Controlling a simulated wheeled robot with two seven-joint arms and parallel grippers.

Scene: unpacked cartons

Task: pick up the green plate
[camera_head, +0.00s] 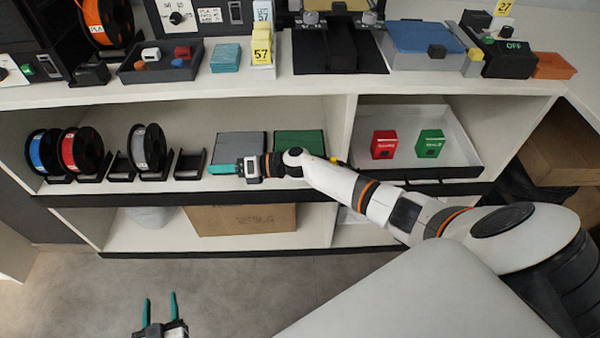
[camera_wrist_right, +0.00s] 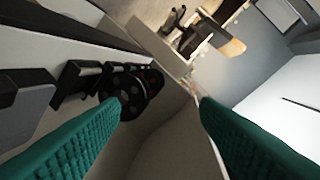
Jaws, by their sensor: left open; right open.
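The green plate (camera_head: 300,142) lies flat on the middle shelf, right of a grey plate (camera_head: 238,146). My right arm passes in front of the green plate's near edge and hides part of it. My right gripper (camera_head: 212,169) points left at the shelf's front edge, in front of the grey plate. In the right wrist view its teal fingers (camera_wrist_right: 160,103) are wide apart with nothing between them. The green plate cannot be made out there. My left gripper (camera_head: 160,303) is open and empty over the floor at the bottom.
Filament spools (camera_head: 82,150) stand in black holders left on the same shelf. A white tray (camera_head: 463,155) with a red box (camera_head: 384,144) and a green box (camera_head: 429,143) is beyond a divider to the right. A cardboard box (camera_head: 240,219) sits below.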

